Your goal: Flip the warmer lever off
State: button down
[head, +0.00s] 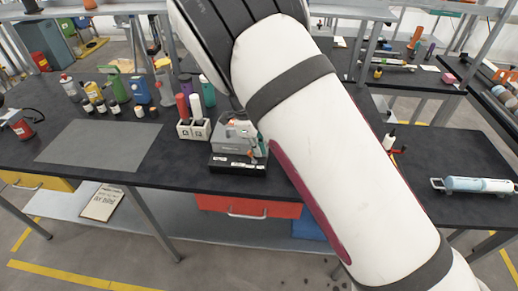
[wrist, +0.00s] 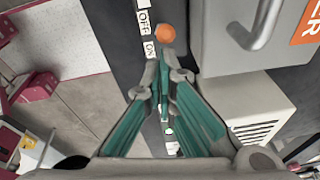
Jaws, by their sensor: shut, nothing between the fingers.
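The warmer is a grey box (head: 231,136) on a black base with white labels, on the dark bench in the head view. In the wrist view its grey body (wrist: 235,40) has a metal handle and an orange label. An orange knob (wrist: 166,33), seemingly the lever's end, sits beside the "OFF" (wrist: 144,21) and "ON" (wrist: 149,48) labels. My gripper (wrist: 161,62) has teal fingers brought together, empty, with the tips just below the knob in the picture, close to "ON". I cannot tell if they touch.
A white rack (head: 194,131) with red and white tubes stands close left of the warmer. Several bottles line the bench's back left. A grey mat (head: 100,143) lies clear at left. A white vented block (wrist: 258,118) is right of my fingers in the wrist view.

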jog(key=shift+r, duration=0.15)
jog(key=shift+r, duration=0.65)
